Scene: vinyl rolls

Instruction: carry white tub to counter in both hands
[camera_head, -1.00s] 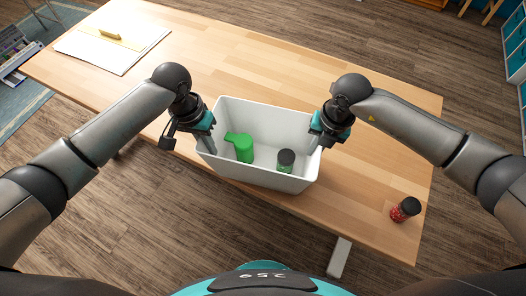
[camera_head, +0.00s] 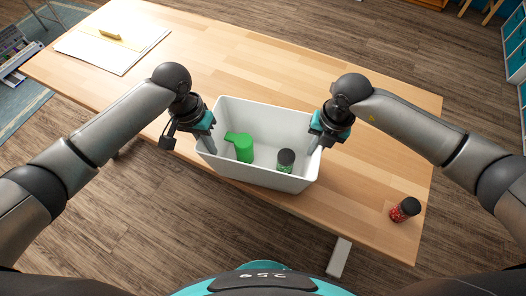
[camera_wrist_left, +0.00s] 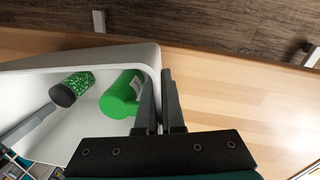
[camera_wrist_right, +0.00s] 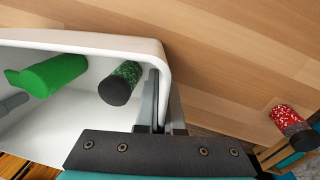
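The white tub (camera_head: 262,178) is at the table's near edge, between my two grippers. It holds a green bottle (camera_head: 240,146) with a spout and a green speckled jar with a black lid (camera_head: 286,161). My left gripper (camera_head: 208,143) is shut on the tub's left wall; in the left wrist view its fingers (camera_wrist_left: 160,102) straddle the wall (camera_wrist_left: 153,62). My right gripper (camera_head: 318,143) is shut on the right wall; the right wrist view shows its fingers (camera_wrist_right: 163,104) on both sides of that wall (camera_wrist_right: 160,62). Whether the tub's base touches the table is hidden.
A white board (camera_head: 110,48) with a yellow item (camera_head: 110,34) lies at the far left. The table behind the tub is clear.

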